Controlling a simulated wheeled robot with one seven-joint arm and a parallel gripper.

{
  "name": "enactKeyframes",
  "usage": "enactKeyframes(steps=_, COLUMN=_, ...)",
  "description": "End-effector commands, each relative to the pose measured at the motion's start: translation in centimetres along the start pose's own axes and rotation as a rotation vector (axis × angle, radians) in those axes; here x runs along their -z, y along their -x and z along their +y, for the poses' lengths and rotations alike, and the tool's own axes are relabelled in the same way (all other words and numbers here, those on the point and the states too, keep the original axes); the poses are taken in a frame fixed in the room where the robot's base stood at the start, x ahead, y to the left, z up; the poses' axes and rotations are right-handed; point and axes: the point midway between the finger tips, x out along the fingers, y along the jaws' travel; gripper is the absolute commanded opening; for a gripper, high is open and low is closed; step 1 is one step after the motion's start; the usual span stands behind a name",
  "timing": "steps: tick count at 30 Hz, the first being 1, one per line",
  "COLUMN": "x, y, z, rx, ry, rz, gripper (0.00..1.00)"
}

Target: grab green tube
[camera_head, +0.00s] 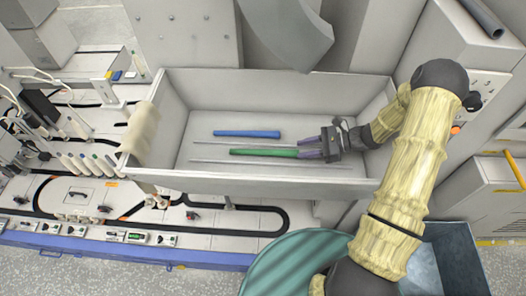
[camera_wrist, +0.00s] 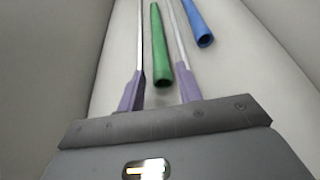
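The green tube (camera_head: 262,152) lies in the grey bin (camera_head: 330,101), pointing toward my gripper (camera_head: 299,148). In the wrist view the green tube (camera_wrist: 159,45) shows its open near end between the two purple fingertips of my gripper (camera_wrist: 160,80). Gaps show on both sides, so my gripper is open and holds nothing. I cannot tell how high the fingers are above the tube.
A blue tube (camera_head: 247,134) lies behind the green one; it also shows at the right in the wrist view (camera_wrist: 198,25). The left part of the bin floor is mostly clear.

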Motion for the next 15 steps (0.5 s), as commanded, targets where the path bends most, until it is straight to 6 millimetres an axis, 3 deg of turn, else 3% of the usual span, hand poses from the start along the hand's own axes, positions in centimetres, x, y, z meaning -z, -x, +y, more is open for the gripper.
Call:
enactKeyframes(steps=9, x=-0.3, y=-4.8, z=0.0, rx=-0.002, ry=-0.001, rz=-0.002, gripper=0.35)
enactKeyframes(steps=15, x=-0.1, y=-5.4, z=0.0, rx=0.000, ry=0.001, rz=0.000, gripper=0.35)
